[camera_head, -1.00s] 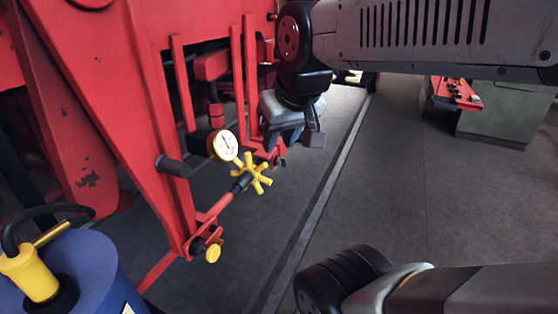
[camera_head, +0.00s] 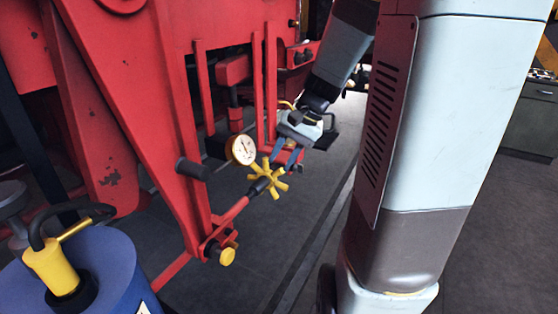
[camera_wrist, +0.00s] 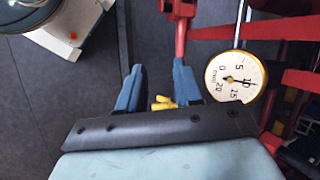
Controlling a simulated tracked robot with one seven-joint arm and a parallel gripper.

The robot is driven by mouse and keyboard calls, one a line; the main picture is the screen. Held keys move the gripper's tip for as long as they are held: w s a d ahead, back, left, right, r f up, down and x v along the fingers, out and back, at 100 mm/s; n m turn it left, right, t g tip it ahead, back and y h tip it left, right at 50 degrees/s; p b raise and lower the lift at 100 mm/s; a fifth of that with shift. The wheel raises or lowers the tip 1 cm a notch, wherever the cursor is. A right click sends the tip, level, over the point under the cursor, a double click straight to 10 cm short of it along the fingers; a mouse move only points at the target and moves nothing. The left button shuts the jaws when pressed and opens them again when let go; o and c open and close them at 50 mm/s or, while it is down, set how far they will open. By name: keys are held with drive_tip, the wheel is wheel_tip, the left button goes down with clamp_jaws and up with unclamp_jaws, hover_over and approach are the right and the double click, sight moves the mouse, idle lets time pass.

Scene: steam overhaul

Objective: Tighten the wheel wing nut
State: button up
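A yellow star-shaped handwheel (camera_head: 268,180) sits on the end of a red rod beside the dial gauge in the head view. A small yellow winged part (camera_wrist: 161,103) shows between my fingers in the wrist view, partly hidden by the dark plate of my gripper. I cannot tell whether it is the wing nut or part of the handwheel. My gripper (camera_head: 282,165) points down at the handwheel from just above and to the right. In the wrist view its two blue fingers (camera_wrist: 160,85) are apart, with space around the yellow part. Contact is not clear.
The white-faced gauge (camera_head: 243,150) stands close left of my fingers; it also shows in the wrist view (camera_wrist: 235,76). A red frame (camera_head: 180,130) rises on the left. A yellow knob (camera_head: 227,256) and a blue canister (camera_head: 95,260) are nearer. The floor right is clear.

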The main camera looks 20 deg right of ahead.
drive_tip(key=w+d+f+m+y, duration=0.3)
drive_tip(key=w+d+f+m, duration=0.1)
drive_tip(key=w+d+f, duration=0.1)
drive_tip(key=m+t+y, duration=0.2)
drive_tip(key=m+t, duration=1.1)
drive_tip(key=m, duration=0.1)
approach(299, 168)
drive_tip(key=x, duration=0.7)
drive_tip(key=shift+w+f, duration=0.15)
drive_tip(key=shift+w, duration=0.15)
drive_tip(key=shift+d, duration=0.1)
clamp_jaws()
